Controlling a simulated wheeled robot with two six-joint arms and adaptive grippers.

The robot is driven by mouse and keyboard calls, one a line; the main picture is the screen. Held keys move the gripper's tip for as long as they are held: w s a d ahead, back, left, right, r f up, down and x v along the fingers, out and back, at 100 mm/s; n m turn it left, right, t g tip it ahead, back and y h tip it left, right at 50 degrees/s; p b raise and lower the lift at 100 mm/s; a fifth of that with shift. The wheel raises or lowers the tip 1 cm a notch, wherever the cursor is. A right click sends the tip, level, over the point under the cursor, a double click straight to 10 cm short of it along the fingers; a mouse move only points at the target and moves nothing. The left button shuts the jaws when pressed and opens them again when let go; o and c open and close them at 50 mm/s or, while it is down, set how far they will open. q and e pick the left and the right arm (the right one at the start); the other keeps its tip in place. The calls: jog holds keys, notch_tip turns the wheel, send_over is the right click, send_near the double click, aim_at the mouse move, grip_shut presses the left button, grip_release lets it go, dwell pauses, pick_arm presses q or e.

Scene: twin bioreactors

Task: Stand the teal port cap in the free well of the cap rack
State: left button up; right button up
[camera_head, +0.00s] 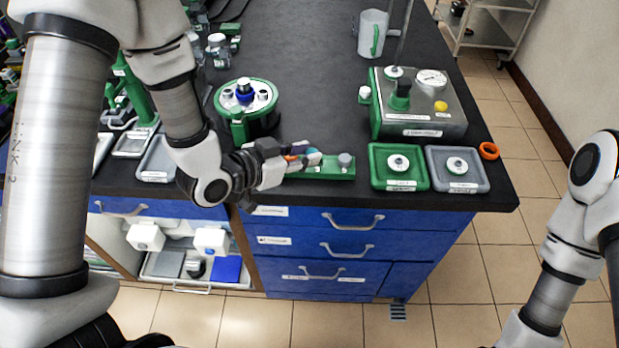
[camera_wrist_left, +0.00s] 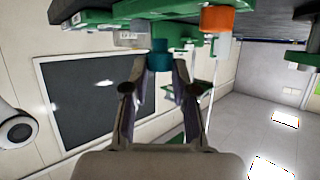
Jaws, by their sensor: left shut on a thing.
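My left gripper (camera_head: 304,157) is shut on the teal port cap, which shows between the fingertips in the left wrist view (camera_wrist_left: 160,58). In the head view, a small part of the teal cap (camera_head: 314,158) shows at the gripper's tip. The green cap rack (camera_head: 327,174) lies near the front edge of the bench, with a grey cap (camera_head: 345,160) standing at its right end. The gripper is over the rack's left part and hides it, so the free well is not visible. An orange cap (camera_wrist_left: 217,18) shows beside the teal one in the wrist view. My right gripper is out of view.
A green round holder (camera_head: 238,125) with white and blue-topped parts stands behind my left gripper. A green tray (camera_head: 377,178) and a grey tray (camera_head: 478,183) lie right of the rack. A steel box with a gauge (camera_head: 425,118) stands behind them. An orange ring (camera_head: 488,150) lies at the right edge.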

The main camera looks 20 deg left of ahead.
pick_arm(q)
jog(key=shift+w+d+p, duration=0.2)
jog(key=shift+w+p, duration=0.3)
jog(key=shift+w, duration=0.15)
jog(key=shift+w+d+p, duration=0.15)
jog(key=shift+w+p, duration=0.3)
jog(key=shift+w, duration=0.15)
notch_tip(320, 180, down, 4)
jog(key=shift+w+a+r, duration=0.15)
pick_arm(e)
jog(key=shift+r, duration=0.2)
pick_arm(q)
jog(key=shift+f, duration=0.2)
jog(key=o, duration=0.8)
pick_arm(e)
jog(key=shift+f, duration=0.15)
pick_arm(q)
jog(key=shift+r, duration=0.15)
